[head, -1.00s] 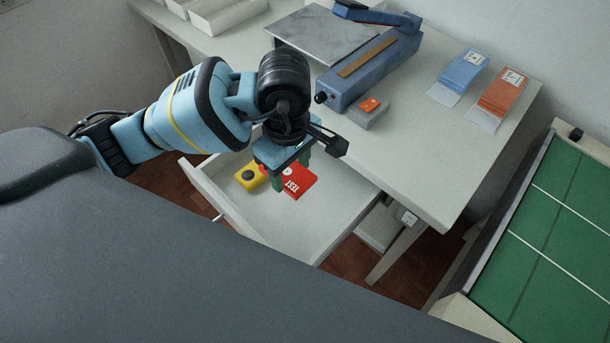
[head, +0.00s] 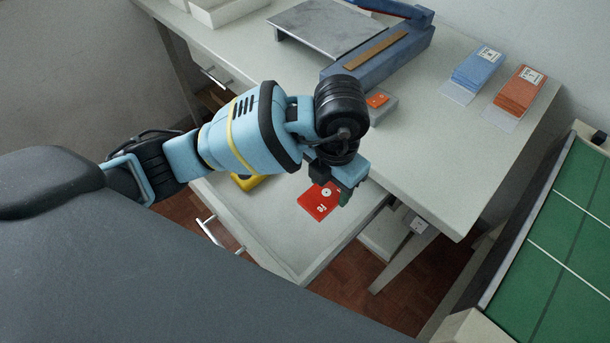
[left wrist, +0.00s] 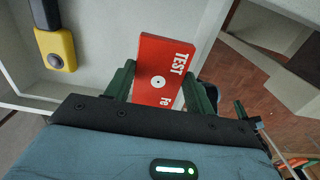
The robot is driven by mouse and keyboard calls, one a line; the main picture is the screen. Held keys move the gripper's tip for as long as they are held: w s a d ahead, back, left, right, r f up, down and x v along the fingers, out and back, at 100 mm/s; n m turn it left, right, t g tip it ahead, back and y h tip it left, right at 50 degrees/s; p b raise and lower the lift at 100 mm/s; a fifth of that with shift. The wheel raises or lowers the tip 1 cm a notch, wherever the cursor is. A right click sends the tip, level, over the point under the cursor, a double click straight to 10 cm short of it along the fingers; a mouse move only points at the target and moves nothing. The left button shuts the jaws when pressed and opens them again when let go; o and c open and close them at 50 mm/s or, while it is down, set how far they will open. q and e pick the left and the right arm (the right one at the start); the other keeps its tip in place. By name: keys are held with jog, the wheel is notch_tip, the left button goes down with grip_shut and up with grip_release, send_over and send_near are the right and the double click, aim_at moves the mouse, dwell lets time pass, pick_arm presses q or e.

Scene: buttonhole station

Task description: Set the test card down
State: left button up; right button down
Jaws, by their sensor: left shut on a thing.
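The red test card (head: 320,203), with white lettering and a small white disc, is held by my left gripper (head: 345,193) over the open drawer (head: 268,228). In the left wrist view the card (left wrist: 161,68) sits between the two green fingers of the gripper (left wrist: 160,88), and its far end overlaps the drawer's side wall. I cannot tell how high it is above the drawer floor. My right gripper is not in view.
The table (head: 440,150) above the drawer carries a blue lever machine (head: 385,58), a small grey box with an orange top (head: 378,101), a blue card stack (head: 474,70) and an orange card stack (head: 518,92). A green-topped table (head: 570,240) stands at the right.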

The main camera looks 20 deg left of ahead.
pick_arm(q)
jog(key=shift+f+b, duration=0.4)
jog(key=shift+f, duration=4.55)
jog(key=shift+f, duration=0.2)
jog(key=o, duration=1)
jog(key=shift+r, duration=0.1)
notch_tip(320, 180, up, 12)
jog(key=shift+r+p, duration=0.1)
jog(key=shift+p, duration=0.5)
